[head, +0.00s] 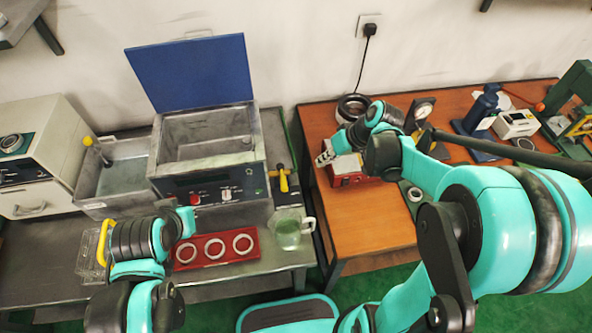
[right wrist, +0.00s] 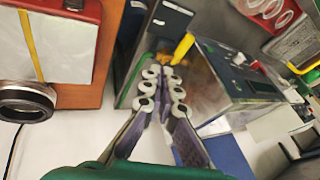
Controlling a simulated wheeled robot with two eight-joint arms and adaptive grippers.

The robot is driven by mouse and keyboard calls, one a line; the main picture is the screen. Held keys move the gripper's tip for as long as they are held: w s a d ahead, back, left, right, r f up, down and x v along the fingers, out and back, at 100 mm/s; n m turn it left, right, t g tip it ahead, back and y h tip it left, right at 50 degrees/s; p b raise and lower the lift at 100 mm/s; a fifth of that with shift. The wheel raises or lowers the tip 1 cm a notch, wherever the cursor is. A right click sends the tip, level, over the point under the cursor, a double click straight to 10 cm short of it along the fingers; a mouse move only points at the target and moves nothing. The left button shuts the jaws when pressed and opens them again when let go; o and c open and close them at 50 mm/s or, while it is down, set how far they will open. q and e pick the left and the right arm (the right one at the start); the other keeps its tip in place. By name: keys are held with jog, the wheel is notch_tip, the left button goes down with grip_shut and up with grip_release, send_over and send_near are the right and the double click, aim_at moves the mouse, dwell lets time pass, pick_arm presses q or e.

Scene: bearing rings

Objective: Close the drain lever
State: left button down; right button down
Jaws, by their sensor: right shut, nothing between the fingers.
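The drain lever (head: 283,182) has a yellow handle and sits on the right side of the grey cleaning tank (head: 215,190), whose blue lid is raised. It also shows beyond my fingertips in the right wrist view (right wrist: 183,48). My right gripper (head: 325,157) is to the right of the lever, apart from it, over the left edge of the wooden table. In the right wrist view its fingers (right wrist: 163,90) are shut and empty. My left gripper (head: 188,218) is in front of the tank, beside the red tray; its fingers are too unclear to judge.
The red tray (head: 218,262) holds three rings. A glass beaker (head: 288,238) stands just below the lever. A red-and-silver device (head: 347,178) is beside my right gripper on the wooden table (head: 375,225). A wire basket (head: 92,262) with a yellow handle is at the left.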

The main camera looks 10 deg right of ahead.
aim_at(282, 177)
jog(key=a+b+x, duration=0.1)
jog(key=b+x, duration=0.1)
jog(key=x, duration=0.4)
jog(key=s+a+b+x, duration=0.1)
jog(key=b+x, duration=0.2)
jog(key=x, duration=0.4)
jog(key=shift+a+r, duration=0.25)
jog(key=shift+r, duration=0.15)
jog(key=shift+s+a, duration=0.1)
jog(key=shift+s, duration=0.1)
jog(key=shift+s+a+f, duration=0.15)
jog(key=shift+s+a, duration=0.15)
jog(key=shift+a, duration=0.5)
